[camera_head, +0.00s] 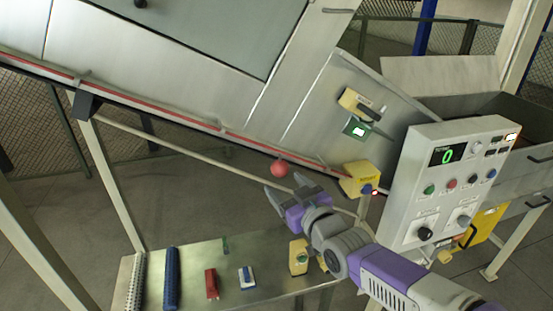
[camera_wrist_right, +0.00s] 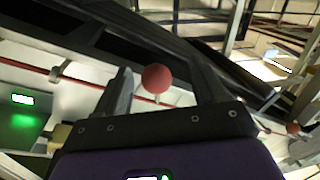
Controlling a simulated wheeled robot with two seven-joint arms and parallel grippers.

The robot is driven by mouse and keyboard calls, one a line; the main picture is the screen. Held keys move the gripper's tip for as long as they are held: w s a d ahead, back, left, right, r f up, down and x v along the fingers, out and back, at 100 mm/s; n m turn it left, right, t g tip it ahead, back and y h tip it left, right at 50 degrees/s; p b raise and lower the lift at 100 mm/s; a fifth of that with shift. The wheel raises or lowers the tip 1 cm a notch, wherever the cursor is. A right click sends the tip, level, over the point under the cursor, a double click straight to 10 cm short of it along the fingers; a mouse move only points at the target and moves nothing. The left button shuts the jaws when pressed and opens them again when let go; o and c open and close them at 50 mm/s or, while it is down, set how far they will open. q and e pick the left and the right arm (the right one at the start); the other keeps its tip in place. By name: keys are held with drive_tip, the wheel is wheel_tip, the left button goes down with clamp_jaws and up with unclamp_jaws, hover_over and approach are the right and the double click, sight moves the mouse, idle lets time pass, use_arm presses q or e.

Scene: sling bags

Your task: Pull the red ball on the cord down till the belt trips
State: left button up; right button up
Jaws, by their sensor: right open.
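The red ball (camera_head: 279,167) hangs just under the red cord (camera_head: 225,131), which runs along the sloping belt frame to a yellow switch box (camera_head: 357,181). My right gripper (camera_head: 285,188) is open and empty, its fingers pointing up toward the ball from just below. In the right wrist view the ball (camera_wrist_right: 156,78) appears between the two spread fingers, nearer the left one; contact cannot be told. The cord (camera_wrist_right: 85,82) passes behind it there. My left gripper is not in view.
A control panel (camera_head: 437,185) with a green 0 on its display stands at right. A low metal table (camera_head: 200,257) below holds a red block (camera_head: 211,283), a blue roll (camera_head: 171,279) and other small items. A frame leg (camera_head: 118,185) stands at left.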

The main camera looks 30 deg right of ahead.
sight(276, 165)
drive_tip(key=shift+s+d+r+t, duration=0.15)
drive_tip(key=shift+s+r, duration=0.1)
drive_tip(key=shift+r, duration=0.35)
drive_tip(key=shift+s+d+r+t, duration=0.1)
drive_tip(key=shift+s+r+t, duration=0.1)
drive_tip(key=shift+r, duration=0.4)
drive_tip(key=shift+w+r, duration=0.1)
drive_tip(key=shift+w, duration=0.1)
drive_tip(key=shift+w+d+p, duration=0.1)
drive_tip(key=shift+w+p, duration=0.7)
drive_tip(key=shift+w, duration=2.7)
clamp_jaws()
